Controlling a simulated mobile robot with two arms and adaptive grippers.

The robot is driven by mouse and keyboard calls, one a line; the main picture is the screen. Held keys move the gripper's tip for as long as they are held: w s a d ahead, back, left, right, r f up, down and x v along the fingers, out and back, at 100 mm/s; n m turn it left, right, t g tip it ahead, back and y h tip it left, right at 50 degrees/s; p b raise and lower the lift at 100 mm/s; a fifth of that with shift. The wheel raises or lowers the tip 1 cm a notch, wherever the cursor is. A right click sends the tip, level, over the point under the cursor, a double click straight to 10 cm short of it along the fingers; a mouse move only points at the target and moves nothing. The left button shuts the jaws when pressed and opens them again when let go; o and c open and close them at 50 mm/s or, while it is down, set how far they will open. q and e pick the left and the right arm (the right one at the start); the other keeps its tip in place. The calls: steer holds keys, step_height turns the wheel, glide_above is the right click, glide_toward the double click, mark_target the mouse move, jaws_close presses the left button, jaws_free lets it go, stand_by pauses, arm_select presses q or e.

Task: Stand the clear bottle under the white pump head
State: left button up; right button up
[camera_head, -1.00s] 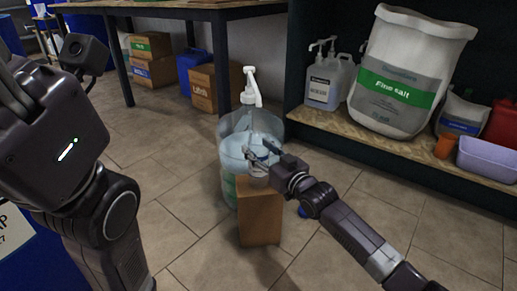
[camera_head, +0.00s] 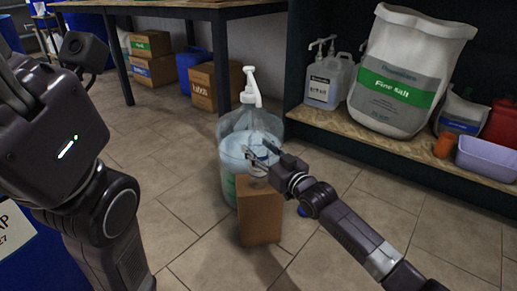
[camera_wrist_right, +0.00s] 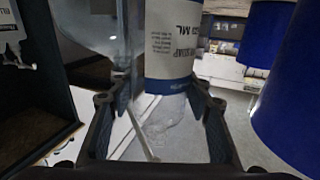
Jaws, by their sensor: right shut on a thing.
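The white pump head (camera_head: 250,88) stands upright on a large clear jug of pale blue liquid (camera_head: 232,130), its spout pointing down to the right. A cardboard box (camera_head: 260,215) stands on the floor in front of the jug. My right gripper (camera_head: 260,155) is shut on the clear bottle (camera_head: 257,168), upright over the box top and below the spout. I cannot tell whether the bottle touches the box. In the right wrist view the bottle (camera_wrist_right: 172,50) shows a white and blue label between the fingers (camera_wrist_right: 155,100). My left arm is at the left; its fingertips are not clearly visible.
A shelf (camera_head: 370,136) on the right holds a big salt bag (camera_head: 405,75), a smaller pump jug (camera_head: 325,82), an orange cup (camera_head: 444,145) and a lilac tub (camera_head: 488,157). More boxes (camera_head: 205,88) lie under a table at the back. The tiled floor left of the jug is clear.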

steer(key=shift+f, duration=0.45)
steer(key=shift+r, duration=0.1)
stand_by(0.4)
steer(key=o, duration=0.7)
steer(key=shift+o, duration=0.2)
steer(key=o, duration=0.5)
